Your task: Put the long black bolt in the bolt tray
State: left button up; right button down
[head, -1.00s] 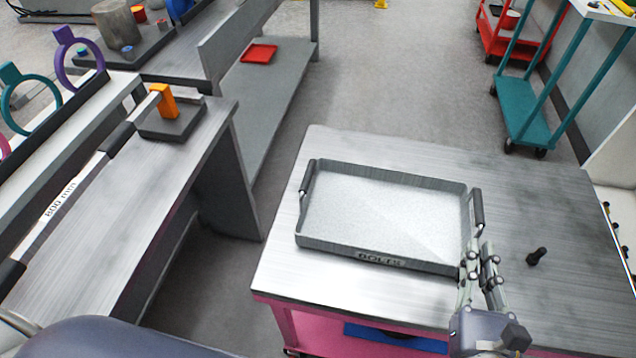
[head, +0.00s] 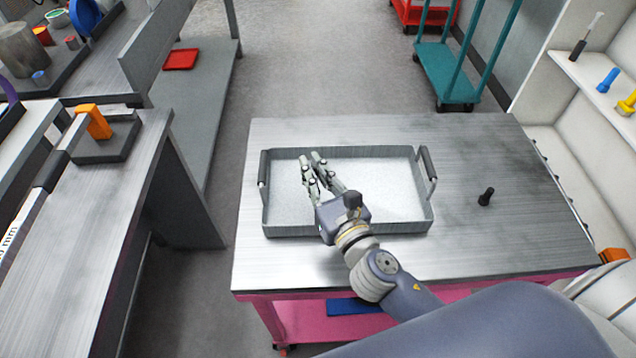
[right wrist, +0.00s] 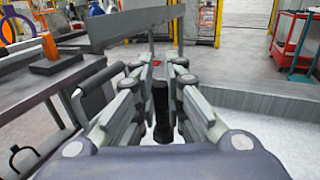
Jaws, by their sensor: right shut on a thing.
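The bolt tray (head: 412,222) is a shallow grey tray with a light floor and black end handles, on the metal-topped table in the head view. My right gripper (head: 314,158) is over the left half of the tray. In the right wrist view its fingers (right wrist: 160,75) are shut on a long black bolt (right wrist: 161,112), which hangs between them. The bolt's lower end is partly hidden, and I cannot tell whether it touches the tray floor. Another black bolt (head: 486,197), shorter-looking, lies on the table right of the tray. My left gripper is not in view.
A white shelf (head: 580,85) holding tools and bolts stands at the right. A teal cart (head: 445,75) is behind the table (head: 500,240). The table's right part is mostly clear.

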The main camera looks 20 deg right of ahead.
notch_tip(320, 180, down, 4)
jog(key=shift+f+b, duration=0.1)
jog(key=shift+b, duration=0.8)
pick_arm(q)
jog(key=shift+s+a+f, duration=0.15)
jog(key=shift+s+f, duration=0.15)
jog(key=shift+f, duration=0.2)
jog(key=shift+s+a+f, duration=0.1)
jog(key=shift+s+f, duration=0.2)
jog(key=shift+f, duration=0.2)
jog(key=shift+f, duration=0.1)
pick_arm(e)
jog(key=c, duration=1.7)
grip_release()
jog(key=shift+f, duration=0.1)
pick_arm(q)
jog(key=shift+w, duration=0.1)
pick_arm(e)
jog(key=shift+o, duration=0.2)
